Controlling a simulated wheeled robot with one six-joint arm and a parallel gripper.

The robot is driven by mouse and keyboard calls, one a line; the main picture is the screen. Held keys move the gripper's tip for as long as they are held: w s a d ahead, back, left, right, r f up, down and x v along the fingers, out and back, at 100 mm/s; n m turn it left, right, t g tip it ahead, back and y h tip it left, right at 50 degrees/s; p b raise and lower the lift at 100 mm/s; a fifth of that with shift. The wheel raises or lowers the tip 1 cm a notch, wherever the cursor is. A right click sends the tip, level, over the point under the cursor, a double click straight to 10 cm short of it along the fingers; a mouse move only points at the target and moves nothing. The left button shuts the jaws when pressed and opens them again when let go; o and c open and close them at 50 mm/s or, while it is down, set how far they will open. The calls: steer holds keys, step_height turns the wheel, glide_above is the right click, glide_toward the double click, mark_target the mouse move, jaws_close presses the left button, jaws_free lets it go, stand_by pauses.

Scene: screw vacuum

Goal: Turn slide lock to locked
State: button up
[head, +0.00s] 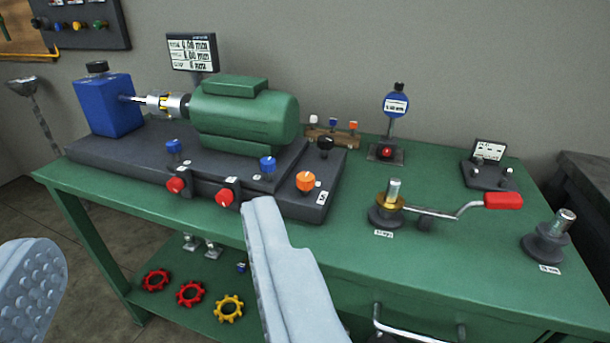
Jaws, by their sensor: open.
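My gripper (143,225) is open and empty, with its two pale grey fingers wide apart in front of the green bench. The right finger's tip is in front of the machine's dark base (105,150), just below the right red knob. On the base I see an orange knob (306,181) with a white mark, a black knob (324,143), two red knobs (175,185) and two blue knobs (267,165). I cannot tell which one is the slide lock, as the labels are too small to read.
A green motor (245,118) and a blue block (105,105) sit on the base. To the right on the bench (440,270) stand a post with a red-handled crank (502,200) and another post (548,240). Red and yellow handwheels (228,308) lie on the lower shelf.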

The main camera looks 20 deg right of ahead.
steer(key=shift+w, duration=0.1)
steer(key=n+g, duration=0.2)
steer(key=g, duration=1.1)
glide_above(305, 176)
steer(key=s+d, duration=0.1)
steer(key=s, duration=0.6)
step_height(305, 176, down, 6)
steer(key=shift+y, duration=0.3)
steer(key=x, duration=1.7)
steer(key=shift+f, duration=0.1)
steer(key=c, duration=1)
